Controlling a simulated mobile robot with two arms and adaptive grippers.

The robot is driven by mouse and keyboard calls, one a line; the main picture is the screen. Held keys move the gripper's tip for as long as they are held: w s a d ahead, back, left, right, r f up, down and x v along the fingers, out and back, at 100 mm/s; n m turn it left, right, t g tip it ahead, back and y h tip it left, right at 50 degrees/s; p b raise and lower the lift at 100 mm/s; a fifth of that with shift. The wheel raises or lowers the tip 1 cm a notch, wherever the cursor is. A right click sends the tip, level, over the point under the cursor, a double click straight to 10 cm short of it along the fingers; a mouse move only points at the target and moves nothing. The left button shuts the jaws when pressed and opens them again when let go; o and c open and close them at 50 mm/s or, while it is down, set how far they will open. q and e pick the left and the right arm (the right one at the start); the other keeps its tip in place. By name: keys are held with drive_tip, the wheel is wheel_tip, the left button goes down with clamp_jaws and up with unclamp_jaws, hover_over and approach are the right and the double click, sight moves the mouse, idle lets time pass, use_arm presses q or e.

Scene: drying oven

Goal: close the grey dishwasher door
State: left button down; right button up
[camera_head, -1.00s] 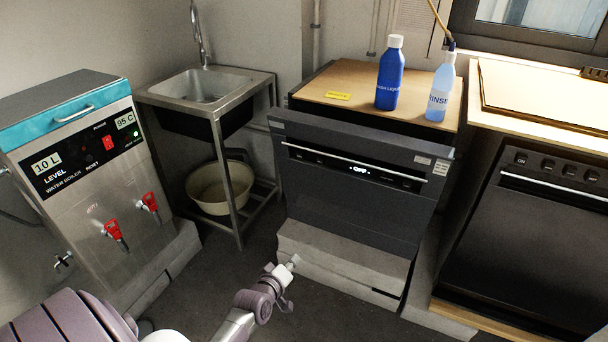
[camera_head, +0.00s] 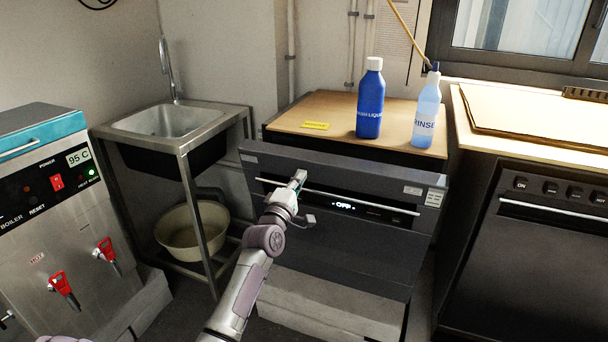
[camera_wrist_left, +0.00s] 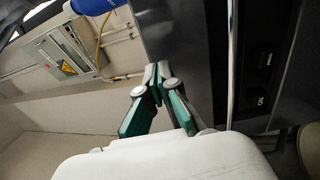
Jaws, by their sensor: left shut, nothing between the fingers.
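The grey dishwasher door (camera_head: 340,251) is dark grey, with a long silver handle bar and an "OFF" display near its top. It is slightly ajar, its top edge tilted forward from the wooden-topped cabinet. My left gripper (camera_head: 298,178) is at the upper front of the door, near the left part of the handle. In the left wrist view the fingers (camera_wrist_left: 158,84) are together with nothing between them, beside the dark door (camera_wrist_left: 178,50) and its silver bar. I cannot tell whether the fingertips touch the door. My right gripper is not in view.
A blue bottle (camera_head: 370,104) and a rinse bottle (camera_head: 426,114) stand on the wooden top (camera_head: 335,109). A metal sink stand (camera_head: 187,146) with a bowl (camera_head: 192,229) and a water boiler (camera_head: 50,220) are at left. Another dark appliance (camera_head: 535,265) is at right.

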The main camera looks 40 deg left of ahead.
sight(308, 165)
use_arm(q)
drive_tip(key=shift+x, duration=1.6)
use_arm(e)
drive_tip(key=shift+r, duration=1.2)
